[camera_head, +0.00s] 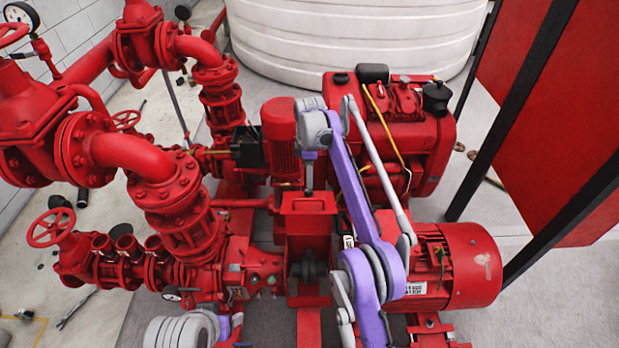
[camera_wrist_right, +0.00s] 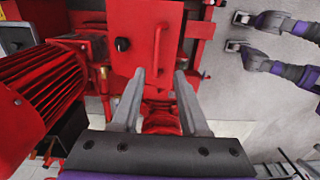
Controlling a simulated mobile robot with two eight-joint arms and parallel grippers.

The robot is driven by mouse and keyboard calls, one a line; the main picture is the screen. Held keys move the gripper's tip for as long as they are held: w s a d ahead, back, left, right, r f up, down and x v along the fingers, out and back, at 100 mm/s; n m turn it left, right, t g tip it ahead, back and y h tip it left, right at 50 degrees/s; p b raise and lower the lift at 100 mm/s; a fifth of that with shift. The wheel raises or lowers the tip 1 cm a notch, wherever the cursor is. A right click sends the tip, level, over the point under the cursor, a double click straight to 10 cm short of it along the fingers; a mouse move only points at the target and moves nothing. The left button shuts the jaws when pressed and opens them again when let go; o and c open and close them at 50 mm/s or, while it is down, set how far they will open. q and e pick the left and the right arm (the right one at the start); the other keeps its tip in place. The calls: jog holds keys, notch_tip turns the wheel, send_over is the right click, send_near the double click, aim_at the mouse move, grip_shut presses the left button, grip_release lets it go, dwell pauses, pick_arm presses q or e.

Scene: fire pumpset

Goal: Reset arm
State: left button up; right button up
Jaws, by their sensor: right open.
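My right arm reaches up over the red pump set and bends back down. My right gripper (camera_head: 308,182) points down just above a red box-shaped housing (camera_head: 308,224). In the right wrist view its two grey fingers (camera_wrist_right: 160,88) are spread apart with nothing held between them. I cannot tell whether the fingertips touch any red part. Part of my left arm shows at the bottom left of the head view, and its gripper is not in view.
A red motor (camera_head: 460,262) stands to the right of my right arm, and a red engine block (camera_head: 415,130) is behind it. Red pipes and a handwheel (camera_head: 52,228) fill the left. A white tank (camera_head: 350,35) stands behind. A dark-framed red panel (camera_head: 540,110) bounds the right side.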

dwell(0.3)
jog(key=s+d+r+m+t+p, duration=0.2)
jog(key=s+d+r+m+t, duration=0.1)
jog(key=s+d+r+m, duration=0.85)
jog(key=s+d+f+m+t, duration=0.1)
jog(key=s+d+f+m, duration=0.1)
jog(key=s, duration=1.2)
jog(key=s+d+f+m+t+p, duration=0.1)
jog(key=s+d+f+m, duration=0.2)
jog(key=s, duration=1.1)
notch_tip(320, 180, down, 2)
jog(key=shift+s+d+m+t, duration=0.2)
jog(key=shift+m+t, duration=0.2)
jog(key=shift+m, duration=0.35)
